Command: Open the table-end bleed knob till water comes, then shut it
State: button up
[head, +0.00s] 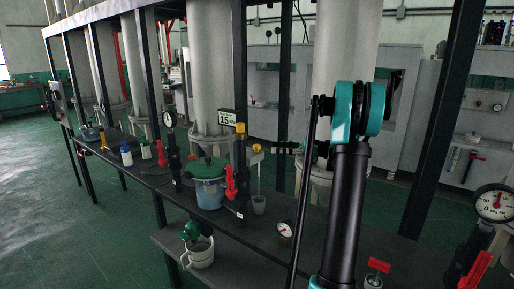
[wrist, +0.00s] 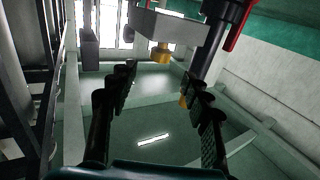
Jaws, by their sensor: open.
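In the wrist view my gripper (wrist: 158,82) is open and empty, with two dark fingers apart. A yellow knob (wrist: 161,53) shows beyond the fingertips, under a grey block. It is apart from both fingers. A second small yellow part is mostly hidden by the right finger. A red T-handle (head: 377,265) stands at the lower right. I cannot tell which is the table-end bleed knob. No running water is visible. The head view does not show my gripper clearly.
Open green floor lies left.

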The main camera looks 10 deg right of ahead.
aim_at(257, 145)
jog(key=x, duration=0.9)
grip_shut()
jog(key=shift+m+t, duration=0.4)
jog(key=shift+t, duration=0.2)
jog(key=m+t+h, duration=0.2)
jog(key=t, duration=0.1)
jog(key=shift+s+m+t, duration=0.1)
jog(key=shift+m+t, duration=0.2)
jog(key=shift+m+t+h, duration=1.1)
jog(key=shift+t+h, duration=0.1)
jog(key=shift+t, duration=0.2)
jog(key=shift+f, duration=0.1)
